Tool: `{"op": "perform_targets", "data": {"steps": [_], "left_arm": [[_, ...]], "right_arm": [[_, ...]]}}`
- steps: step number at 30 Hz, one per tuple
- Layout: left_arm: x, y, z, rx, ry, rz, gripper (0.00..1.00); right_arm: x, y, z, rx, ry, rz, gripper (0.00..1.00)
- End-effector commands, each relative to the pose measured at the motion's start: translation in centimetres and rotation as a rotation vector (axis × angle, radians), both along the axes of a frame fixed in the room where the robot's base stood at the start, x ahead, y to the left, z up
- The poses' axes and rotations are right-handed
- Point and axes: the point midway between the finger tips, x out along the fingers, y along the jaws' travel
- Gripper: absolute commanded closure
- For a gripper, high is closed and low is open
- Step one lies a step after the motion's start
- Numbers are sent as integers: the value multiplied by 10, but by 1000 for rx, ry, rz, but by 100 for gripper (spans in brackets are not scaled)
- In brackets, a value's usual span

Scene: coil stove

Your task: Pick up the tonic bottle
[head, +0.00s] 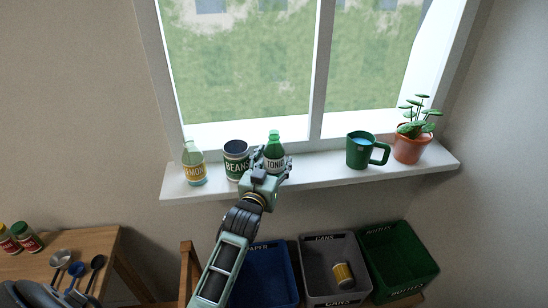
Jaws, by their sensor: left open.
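The tonic bottle (274,147) is green with a white label reading "TONIC" and stands upright on the white windowsill (330,171). My left gripper (271,164) is open in front of the bottle's lower part and hides some of it. I cannot tell whether the fingers touch the bottle. A dark beans can (236,166) stands close on the left of the bottle. My right gripper is not in view.
A lemon bottle (193,164) stands left on the sill; a green mug (360,150) and potted plant (410,142) stand right. Below are a blue bin (266,275), a grey bin (316,258) holding a yellow can (343,275), and a green bin (400,262).

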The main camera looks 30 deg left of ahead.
Motion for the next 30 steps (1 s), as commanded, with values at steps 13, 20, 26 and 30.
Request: {"op": "perform_targets", "data": {"steps": [13, 20, 26, 30], "left_arm": [[0, 0, 0, 0, 1, 0, 78], [0, 0, 1, 0, -1, 0, 85], [1, 0, 5, 0, -1, 0, 85], [4, 1, 15, 0, -2, -1, 85]], "right_arm": [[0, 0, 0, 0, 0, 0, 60], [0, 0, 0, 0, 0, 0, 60], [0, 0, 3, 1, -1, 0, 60], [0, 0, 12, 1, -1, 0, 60]]}}
